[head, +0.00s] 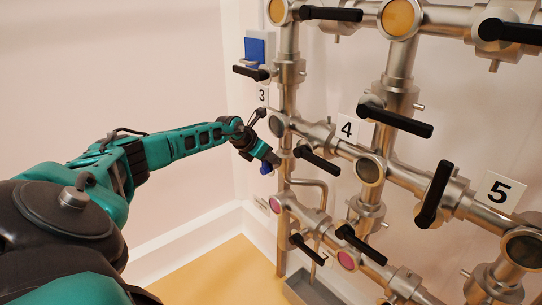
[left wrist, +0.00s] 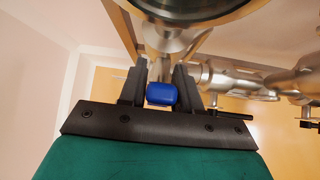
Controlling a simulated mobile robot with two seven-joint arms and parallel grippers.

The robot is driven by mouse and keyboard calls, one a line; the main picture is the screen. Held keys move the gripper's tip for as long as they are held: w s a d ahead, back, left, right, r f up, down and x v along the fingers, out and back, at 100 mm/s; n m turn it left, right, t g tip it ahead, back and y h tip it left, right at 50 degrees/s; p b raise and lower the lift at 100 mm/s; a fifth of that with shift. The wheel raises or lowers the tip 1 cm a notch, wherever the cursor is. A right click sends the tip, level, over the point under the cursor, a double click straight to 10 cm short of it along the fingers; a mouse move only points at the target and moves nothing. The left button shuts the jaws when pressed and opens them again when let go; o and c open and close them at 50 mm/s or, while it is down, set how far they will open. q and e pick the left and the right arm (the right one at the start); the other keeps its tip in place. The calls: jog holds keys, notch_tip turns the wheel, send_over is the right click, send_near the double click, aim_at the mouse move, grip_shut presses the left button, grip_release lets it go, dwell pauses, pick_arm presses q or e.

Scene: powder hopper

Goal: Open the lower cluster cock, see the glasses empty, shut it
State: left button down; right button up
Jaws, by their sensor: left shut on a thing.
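My left gripper (head: 266,161) reaches to the pipework below the number 3 plate, under a round grey sight glass (head: 277,125). It is shut on a small blue handle (head: 265,169), which shows between the two black fingers in the left wrist view (left wrist: 161,94). The fingers hide most of the cock behind it. Other middle-row glasses look grey: one (head: 369,170) below the number 4 plate and one (head: 523,249) below number 5. The lower-row glasses (head: 275,204) and (head: 348,260) look pink. The upper glasses (head: 398,18) look amber. My right gripper is out of view.
Several black lever handles stick out from the pipes, one (head: 317,160) just right of my left gripper. A blue box (head: 256,50) is on the wall above. A grey trough (head: 312,288) lies below the pipes. The space left of the pipework is clear apart from my arm.

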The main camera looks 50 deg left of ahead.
pick_arm(q)
jog(key=shift+d+f, duration=0.4)
jog(key=shift+d, duration=0.15)
jog(key=c, duration=1.1)
grip_release()
jog(key=shift+o, duration=0.7)
jog(key=shift+d+r, duration=0.1)
jog(key=shift+r, duration=0.1)
jog(key=shift+r, duration=0.15)
jog(key=shift+s+r, duration=0.1)
jog(key=shift+r, duration=0.05)
jog(key=v, duration=1.2)
jog(key=shift+s, duration=0.25)
jog(key=shift+s, duration=0.1)
